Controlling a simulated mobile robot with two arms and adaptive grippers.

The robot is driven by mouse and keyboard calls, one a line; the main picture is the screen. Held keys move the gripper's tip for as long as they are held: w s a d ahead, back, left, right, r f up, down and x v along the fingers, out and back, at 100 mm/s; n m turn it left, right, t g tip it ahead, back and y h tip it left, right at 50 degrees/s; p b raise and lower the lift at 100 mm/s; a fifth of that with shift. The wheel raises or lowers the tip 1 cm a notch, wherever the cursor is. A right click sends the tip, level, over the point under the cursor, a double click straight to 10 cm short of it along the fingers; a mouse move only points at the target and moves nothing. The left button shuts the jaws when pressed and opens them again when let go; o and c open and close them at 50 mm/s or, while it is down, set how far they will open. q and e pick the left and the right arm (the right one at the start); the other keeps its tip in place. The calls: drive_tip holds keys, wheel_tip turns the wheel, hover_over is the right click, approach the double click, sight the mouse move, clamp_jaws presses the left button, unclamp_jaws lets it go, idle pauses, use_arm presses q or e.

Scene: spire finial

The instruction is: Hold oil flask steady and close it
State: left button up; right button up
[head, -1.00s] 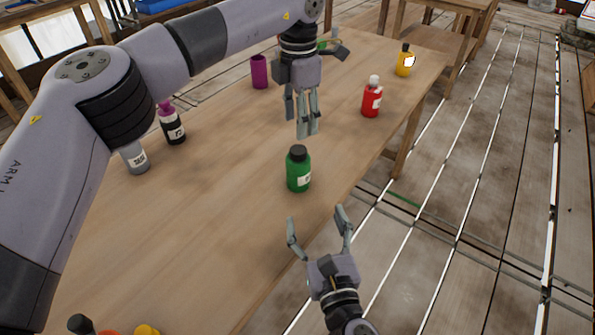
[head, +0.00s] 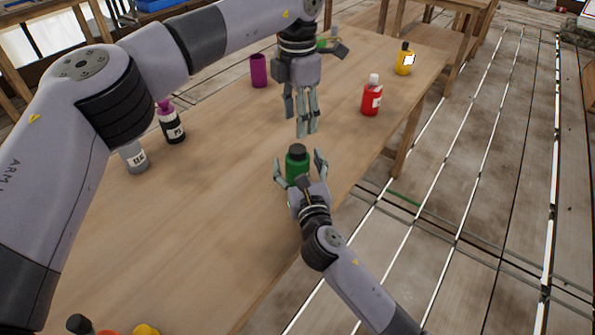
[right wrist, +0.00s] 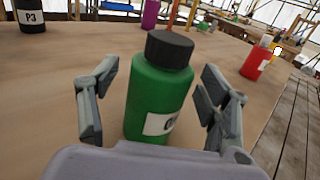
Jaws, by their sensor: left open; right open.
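The green flask (head: 297,158) stands upright on the table, with a black cap on its top. In the right wrist view the same flask (right wrist: 158,95) fills the middle, with a partly visible white label. My right gripper (head: 298,166) is open around the flask's sides, one finger on each side; the right wrist view shows gaps between the fingers and the flask. In the head view this gripper hides the flask's lower part. My left gripper (head: 306,130) is open and empty, above and behind the flask, with its fingers pointing down.
On the table (head: 200,215) stand a red bottle (head: 371,97), a yellow bottle (head: 404,60), a purple cup (head: 259,71), a black bottle with purple top (head: 172,125) and a grey bottle (head: 134,157). The table's right edge is close to the flask.

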drive_tip(key=shift+w, duration=0.3)
clamp_jaws()
idle(0.9)
